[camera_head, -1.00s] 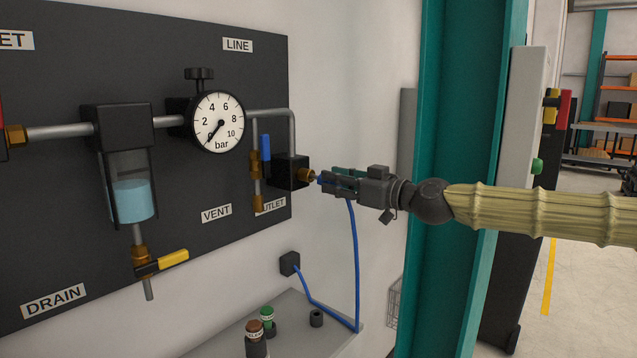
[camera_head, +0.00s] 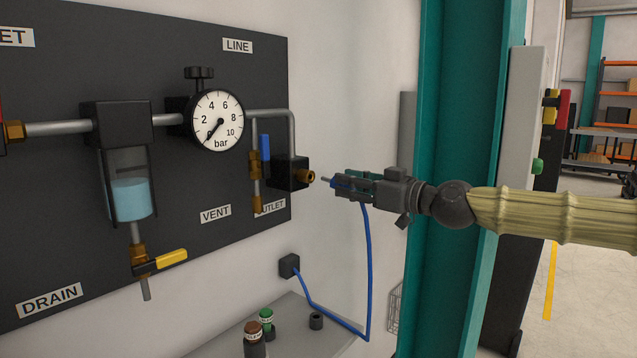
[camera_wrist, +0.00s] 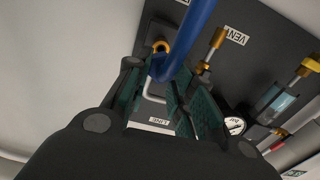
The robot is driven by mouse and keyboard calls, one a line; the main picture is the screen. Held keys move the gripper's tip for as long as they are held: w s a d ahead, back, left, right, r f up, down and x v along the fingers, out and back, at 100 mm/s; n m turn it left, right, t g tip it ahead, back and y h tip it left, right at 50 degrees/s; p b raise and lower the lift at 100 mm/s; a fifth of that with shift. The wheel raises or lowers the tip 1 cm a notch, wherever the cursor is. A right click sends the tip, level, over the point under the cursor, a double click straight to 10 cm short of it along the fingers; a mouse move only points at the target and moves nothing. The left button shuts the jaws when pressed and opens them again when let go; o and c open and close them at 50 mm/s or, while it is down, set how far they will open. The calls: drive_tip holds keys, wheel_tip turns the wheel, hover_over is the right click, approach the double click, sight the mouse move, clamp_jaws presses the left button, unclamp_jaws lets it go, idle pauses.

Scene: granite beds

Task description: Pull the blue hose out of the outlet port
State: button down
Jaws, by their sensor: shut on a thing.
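The blue hose (camera_head: 368,270) hangs from my gripper (camera_head: 338,183) and runs down to a black wall block (camera_head: 289,265). My gripper is shut on the hose near its end, and a short grey tip sticks out to the left of the jaws. The brass outlet port (camera_head: 308,176) is on a black block at the board's right edge. A small gap shows between the hose tip and the port. In the wrist view the blue hose (camera_wrist: 190,40) lies between the jaws (camera_wrist: 165,90), with the brass port (camera_wrist: 160,46) beyond it.
The dark board carries a pressure gauge (camera_head: 217,121) with its needle near zero, a blue lever (camera_head: 265,148) and a yellow-handled drain valve (camera_head: 160,262). Bottles (camera_head: 255,338) stand on a grey shelf (camera_head: 300,335) below. A teal column (camera_head: 455,90) stands close behind my gripper.

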drive_tip(key=s+d+r, duration=0.3)
drive_tip(key=d, duration=0.2)
drive_tip(key=shift+s+b, duration=0.3)
drive_tip(key=shift+b, duration=0.05)
idle(0.4)
